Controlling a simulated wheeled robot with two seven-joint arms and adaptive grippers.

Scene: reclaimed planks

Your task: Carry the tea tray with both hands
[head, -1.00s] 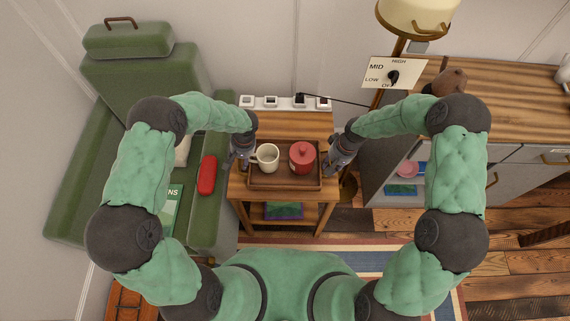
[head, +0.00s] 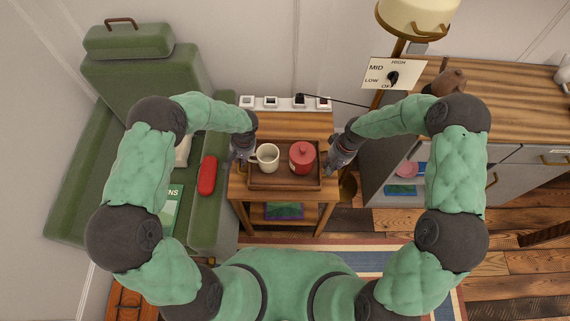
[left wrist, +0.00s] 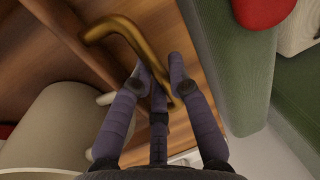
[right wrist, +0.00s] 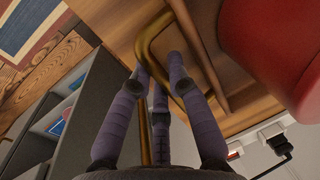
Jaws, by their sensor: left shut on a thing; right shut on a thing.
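The brown wooden tea tray (head: 285,182) is at the small wooden table, with a cream mug (head: 265,157) on its left and a red lidded pot (head: 302,157) on its right. My left gripper (left wrist: 160,78) is shut on the tray's brass left handle (left wrist: 125,30). My right gripper (right wrist: 160,75) is shut on the tray's brass right handle (right wrist: 150,40). In the head view my left gripper (head: 243,160) and right gripper (head: 330,160) flank the tray. Whether the tray touches the tabletop cannot be told. The mug and pot stand upright.
A green armchair (head: 150,90) with a red case (head: 207,175) on its arm is at the left. A power strip (head: 285,102) lies behind the tray. A lamp (head: 415,15) and a grey wood-topped cabinet (head: 510,100) are at the right. A striped rug (head: 380,262) lies in front.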

